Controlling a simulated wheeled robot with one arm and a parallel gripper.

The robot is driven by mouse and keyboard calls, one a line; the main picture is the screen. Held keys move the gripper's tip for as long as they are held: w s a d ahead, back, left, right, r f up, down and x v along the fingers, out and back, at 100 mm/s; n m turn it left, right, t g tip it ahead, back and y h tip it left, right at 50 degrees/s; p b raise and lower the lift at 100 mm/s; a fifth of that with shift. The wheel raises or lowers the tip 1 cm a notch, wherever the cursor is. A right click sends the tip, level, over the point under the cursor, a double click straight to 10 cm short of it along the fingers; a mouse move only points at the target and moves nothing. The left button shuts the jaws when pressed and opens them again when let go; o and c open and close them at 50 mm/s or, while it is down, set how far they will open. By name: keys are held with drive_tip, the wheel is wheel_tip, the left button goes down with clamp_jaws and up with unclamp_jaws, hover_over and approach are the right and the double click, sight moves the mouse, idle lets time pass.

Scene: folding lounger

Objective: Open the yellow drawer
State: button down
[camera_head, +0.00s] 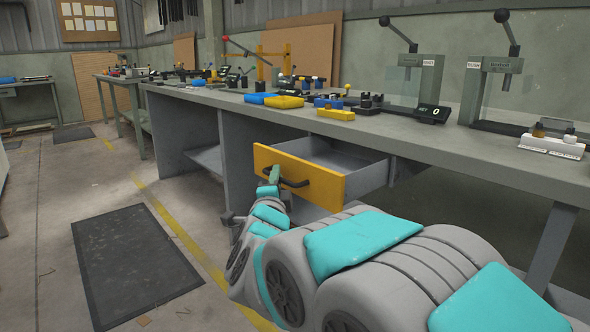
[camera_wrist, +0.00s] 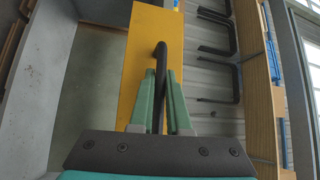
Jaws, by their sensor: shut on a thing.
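The yellow drawer (camera_head: 318,183) is under the long workbench in the head view, pulled out with its grey inside showing. Its yellow front also shows in the wrist view (camera_wrist: 140,45). A dark bar handle (camera_head: 289,182) is fixed across the front. In the wrist view the handle (camera_wrist: 160,62) runs between the two green fingers of my gripper (camera_wrist: 160,100). My gripper is shut on the handle. In the head view my gripper (camera_head: 273,176) is at the left part of the handle, and my arm hides the drawer's lower surroundings.
The workbench (camera_head: 420,148) carries presses, yellow and blue trays (camera_head: 284,102) and small tools above the drawer. A bench leg (camera_head: 552,250) stands at right. A dark mat (camera_head: 132,262) lies on the floor at left, with open floor around it.

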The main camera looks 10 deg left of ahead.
drive_tip(key=shift+s+a+f, duration=0.15)
drive_tip(key=shift+s+a, duration=0.65)
drive_tip(key=shift+s, duration=0.2)
drive_tip(key=c, duration=0.9)
unclamp_jaws()
drive_tip(key=shift+s+d+f, duration=0.15)
drive_tip(key=shift+s+d, duration=0.05)
drive_tip(key=shift+s, duration=1.1)
drive_tip(key=shift+s+d+f, duration=0.1)
drive_tip(key=shift+s+d, duration=0.05)
drive_tip(key=shift+s, duration=1.1)
drive_tip(key=shift+s+d+f, duration=0.15)
drive_tip(key=shift+s+d, duration=0.05)
drive_tip(key=shift+s, duration=1.1)
drive_tip(key=shift+w, duration=0.1)
